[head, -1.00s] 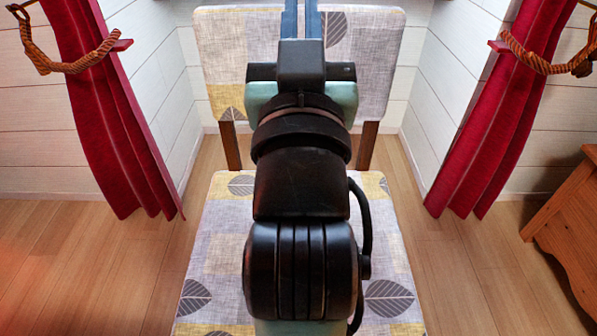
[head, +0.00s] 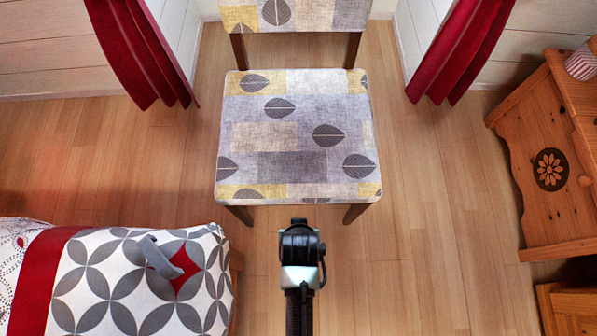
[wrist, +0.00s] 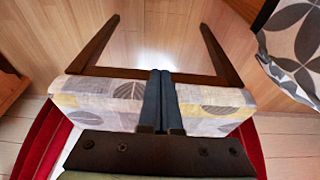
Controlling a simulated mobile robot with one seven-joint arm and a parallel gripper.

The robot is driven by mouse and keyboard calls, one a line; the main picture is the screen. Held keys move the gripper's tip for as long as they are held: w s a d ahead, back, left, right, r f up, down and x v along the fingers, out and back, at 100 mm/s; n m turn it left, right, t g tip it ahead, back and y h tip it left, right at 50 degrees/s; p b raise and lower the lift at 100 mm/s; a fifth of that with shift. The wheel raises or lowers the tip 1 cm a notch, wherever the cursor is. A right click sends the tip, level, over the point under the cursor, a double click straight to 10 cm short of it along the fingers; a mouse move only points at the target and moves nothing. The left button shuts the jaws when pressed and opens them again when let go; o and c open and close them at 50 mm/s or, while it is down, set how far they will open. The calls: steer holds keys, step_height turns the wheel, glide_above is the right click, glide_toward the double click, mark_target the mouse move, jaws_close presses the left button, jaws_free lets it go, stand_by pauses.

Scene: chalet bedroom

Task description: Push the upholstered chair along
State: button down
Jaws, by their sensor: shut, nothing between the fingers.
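The upholstered chair (head: 297,140) stands upright ahead of me in the head view. It has a grey and yellow leaf-patterned seat and dark wooden legs. The top of its backrest is cut off. My arm shows just in front of the seat's front edge, but its fingers cannot be made out there. In the wrist view, my gripper (wrist: 162,74) is shut and empty. Its dark fingers overlap the middle of the patterned seat edge (wrist: 215,98), with two chair legs beyond. I cannot tell whether they touch the chair.
A wooden cabinet (head: 550,160) stands right. Red curtains (head: 145,50) hang on both sides. Floor is bare beside the chair; a wall is behind it.

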steer(key=w+f+b, duration=0.6)
steer(key=w+f, duration=0.1)
steer(key=f, duration=0.2)
steer(key=shift+f, duration=0.1)
